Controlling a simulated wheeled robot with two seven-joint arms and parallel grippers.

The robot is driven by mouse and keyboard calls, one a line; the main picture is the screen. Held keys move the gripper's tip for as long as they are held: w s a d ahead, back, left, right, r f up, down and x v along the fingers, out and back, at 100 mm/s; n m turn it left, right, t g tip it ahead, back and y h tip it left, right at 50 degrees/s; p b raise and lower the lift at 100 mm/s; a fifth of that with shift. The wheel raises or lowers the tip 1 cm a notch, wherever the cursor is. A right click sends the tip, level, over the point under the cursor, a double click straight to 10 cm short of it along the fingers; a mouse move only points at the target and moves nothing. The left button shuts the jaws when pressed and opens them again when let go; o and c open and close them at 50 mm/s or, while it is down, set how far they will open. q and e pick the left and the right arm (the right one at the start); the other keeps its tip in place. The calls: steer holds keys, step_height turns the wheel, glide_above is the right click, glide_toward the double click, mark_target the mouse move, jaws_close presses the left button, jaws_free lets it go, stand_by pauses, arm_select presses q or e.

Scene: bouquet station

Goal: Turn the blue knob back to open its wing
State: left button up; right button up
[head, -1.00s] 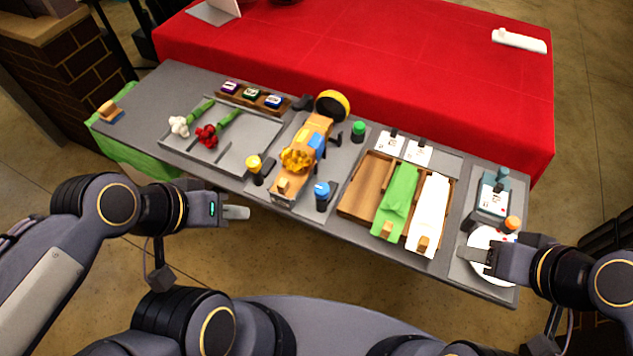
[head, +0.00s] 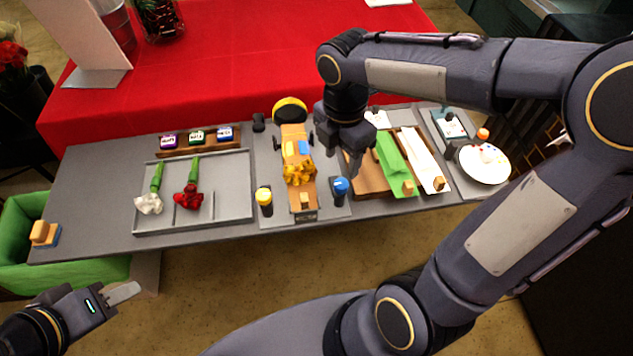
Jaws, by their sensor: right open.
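The blue knob (head: 341,188) is a dark post with a blue cap at the front right of the central fixture. The fixture holds an orange-brown board (head: 293,135) with a yellow bow (head: 299,173) and small blue pieces. My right gripper (head: 348,158) is open, pointing down just behind and above the blue knob, and looks apart from it. Its fingers partly overlap the fixture's right side, so the wing there is not clear. My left gripper (head: 122,293) is off the table at the lower left; I cannot tell its jaw state.
A yellow-capped knob (head: 264,196) stands left of the board. A grey tray (head: 235,206) holds a white and a red flower. A wooden tray (head: 368,184) with green and white wraps lies right of the blue knob. My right arm covers the back right area.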

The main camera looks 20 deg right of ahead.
mark_target(341, 183)
step_height(341, 183, down, 8)
steer(key=shift+s+d+r, duration=0.15)
steer(key=shift+r, duration=0.05)
steer(key=c, duration=1)
steer(key=shift+o, duration=0.2)
